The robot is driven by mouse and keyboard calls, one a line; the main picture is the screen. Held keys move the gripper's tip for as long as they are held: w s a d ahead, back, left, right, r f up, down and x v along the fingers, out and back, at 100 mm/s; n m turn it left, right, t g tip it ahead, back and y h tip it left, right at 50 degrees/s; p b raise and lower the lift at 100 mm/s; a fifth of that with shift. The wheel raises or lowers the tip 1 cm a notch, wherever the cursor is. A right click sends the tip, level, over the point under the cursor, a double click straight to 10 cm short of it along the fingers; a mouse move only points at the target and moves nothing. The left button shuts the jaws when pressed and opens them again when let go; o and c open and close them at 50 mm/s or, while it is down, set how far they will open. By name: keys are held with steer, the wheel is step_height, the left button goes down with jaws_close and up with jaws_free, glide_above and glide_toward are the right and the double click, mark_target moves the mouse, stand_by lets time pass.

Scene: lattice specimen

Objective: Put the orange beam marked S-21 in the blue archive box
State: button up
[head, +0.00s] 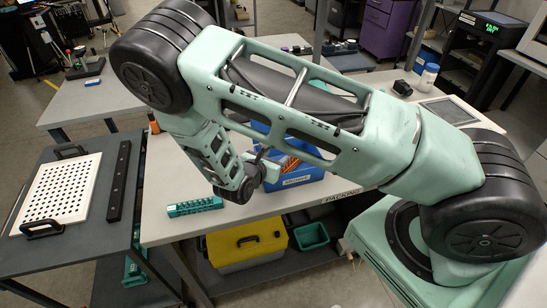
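The blue archive box (314,174) stands on the light bench, partly hidden behind my arm, with a white label on its front. An orange lattice piece (291,163) shows at the box's opening, just right of my gripper (268,172). Its marking is not readable, and I cannot tell whether it lies in the box or is in my gripper. My gripper is at the left front side of the box. Its fingers are too small and covered to tell open from shut.
A teal lattice beam (195,206) lies on the bench, left of the box. A dark table with a white perforated plate (62,190) and a black bar (119,180) stands at left. A yellow case (245,246) and green bin (311,236) sit below. A grey tray (449,111) lies at right.

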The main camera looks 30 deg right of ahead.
steer(key=shift+r+p, duration=0.35)
steer(key=b+v, duration=0.4)
steer(key=v, duration=0.8)
steer(key=s+a+r+m+g+y, duration=0.3)
steer(key=s+r+m+y, duration=0.3)
steer(key=s+r+m, duration=0.2)
steer(key=s+a+r+m+g+y, duration=0.3)
steer(key=s+a+r+m+y, duration=0.3)
steer(key=s, duration=0.6)
step_height(320, 180, up, 2)
steer(key=shift+s+r+m+g, duration=0.15)
steer(key=shift+s+m+g, duration=0.15)
steer(key=shift+m, duration=0.7)
